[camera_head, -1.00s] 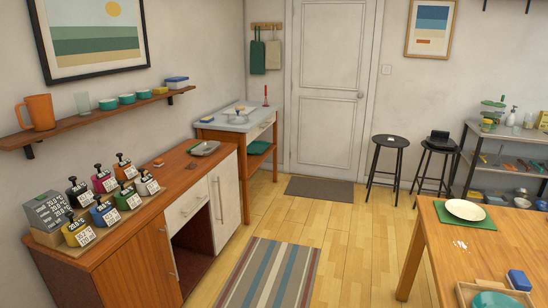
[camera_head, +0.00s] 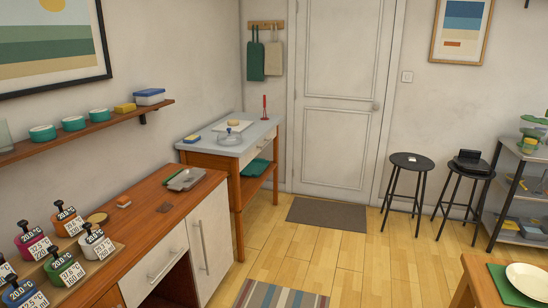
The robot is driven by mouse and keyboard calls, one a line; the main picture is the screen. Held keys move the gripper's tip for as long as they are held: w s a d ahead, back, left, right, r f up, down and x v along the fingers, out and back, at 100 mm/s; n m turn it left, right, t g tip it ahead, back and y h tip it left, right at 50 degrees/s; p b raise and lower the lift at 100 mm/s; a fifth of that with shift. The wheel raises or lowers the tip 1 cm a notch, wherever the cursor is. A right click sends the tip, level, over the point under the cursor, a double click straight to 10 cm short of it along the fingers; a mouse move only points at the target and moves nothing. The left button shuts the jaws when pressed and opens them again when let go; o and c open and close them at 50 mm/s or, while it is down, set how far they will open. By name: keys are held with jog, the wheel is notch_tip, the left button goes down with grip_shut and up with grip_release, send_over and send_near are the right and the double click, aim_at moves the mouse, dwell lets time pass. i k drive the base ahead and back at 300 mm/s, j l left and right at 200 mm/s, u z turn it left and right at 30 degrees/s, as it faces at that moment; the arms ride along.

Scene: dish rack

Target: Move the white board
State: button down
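A flat white board (camera_head: 246,127) lies on the grey top of the small wooden side table (camera_head: 205,150) in the back left corner. A small round tan thing (camera_head: 233,122) sits on the board. A clear glass lid or bowl (camera_head: 230,139) stands just in front of it and hides part of its near edge. My gripper is not in view.
A yellow and blue sponge (camera_head: 191,139) and an upright red-handled thing (camera_head: 264,106) are on the side table. A wooden cabinet (camera_head: 150,227) holding a grey tray (camera_head: 186,180) stands in front of it. Open floor (camera_head: 335,262) lies to the right, with two black stools (camera_head: 411,162) beyond.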

aim_at(243, 125)
jog(key=i+l, duration=0.1)
jog(key=i, duration=3.25)
jog(key=i+u, duration=0.4)
jog(key=i+l+u, duration=0.4)
jog(key=i, duration=0.2)
jog(key=i+l+u, duration=0.2)
jog(key=u, duration=0.25)
jog(key=i+l+u, duration=0.3)
jog(key=u, duration=0.15)
jog(key=i+l+u, duration=0.2)
jog(key=l+u, duration=0.2)
jog(key=i+l+u, duration=0.15)
jog(key=l+u, duration=0.75)
jog(key=i+l+u, duration=0.1)
jog(key=l, duration=0.15)
jog(key=i+l+u, duration=0.15)
jog(key=l, duration=0.15)
jog(key=i+l+u, duration=0.1)
jog(key=l, duration=0.2)
jog(key=i, duration=0.1)
